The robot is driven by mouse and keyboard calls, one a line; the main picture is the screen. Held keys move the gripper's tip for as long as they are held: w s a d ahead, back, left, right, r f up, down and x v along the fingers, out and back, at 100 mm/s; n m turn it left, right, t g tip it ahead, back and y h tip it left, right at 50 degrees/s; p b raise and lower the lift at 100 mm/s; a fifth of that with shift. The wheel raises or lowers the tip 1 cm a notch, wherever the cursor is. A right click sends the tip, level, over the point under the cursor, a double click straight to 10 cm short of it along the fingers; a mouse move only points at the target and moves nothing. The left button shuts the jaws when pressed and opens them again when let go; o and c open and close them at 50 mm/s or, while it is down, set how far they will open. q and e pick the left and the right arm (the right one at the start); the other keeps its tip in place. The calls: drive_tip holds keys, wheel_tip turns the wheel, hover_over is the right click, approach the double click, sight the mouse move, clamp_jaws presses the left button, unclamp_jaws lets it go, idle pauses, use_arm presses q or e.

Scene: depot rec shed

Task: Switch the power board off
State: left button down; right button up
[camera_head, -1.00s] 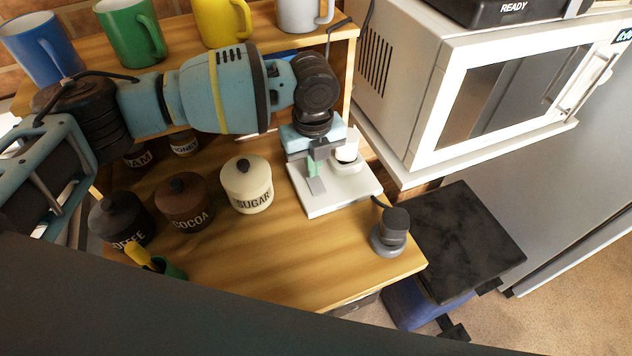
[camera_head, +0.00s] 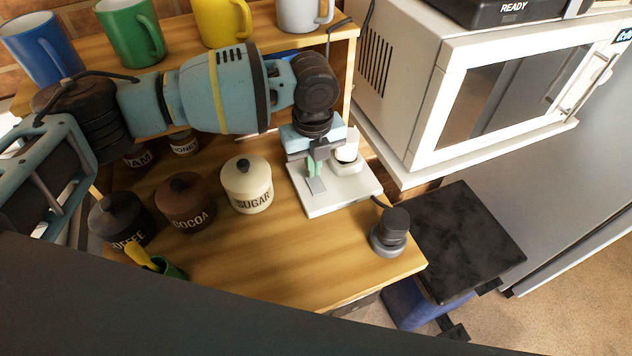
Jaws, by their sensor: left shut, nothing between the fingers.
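A white, flat board (camera_head: 340,196), which I take to be the power board, lies on the wooden bench top near its back right edge. A white upright piece (camera_head: 347,152) stands at its far right part. My left gripper (camera_head: 316,172) is shut and empty, pointing down over the left part of the board. A small grey piece and a green piece show at its fingertips. I cannot tell whether the tips touch the board or a switch. The wrist hides the board's far side, and no switch position can be read. My right gripper is not in view.
A sugar jar (camera_head: 247,187), cocoa jar (camera_head: 185,204) and coffee jar (camera_head: 118,220) stand left of the board. A grey round object (camera_head: 390,236) with a cord sits at the right corner. A microwave (camera_head: 480,100) is at right. Several mugs line the shelf behind.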

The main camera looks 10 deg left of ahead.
use_arm(q)
drive_tip(key=shift+f, duration=0.25)
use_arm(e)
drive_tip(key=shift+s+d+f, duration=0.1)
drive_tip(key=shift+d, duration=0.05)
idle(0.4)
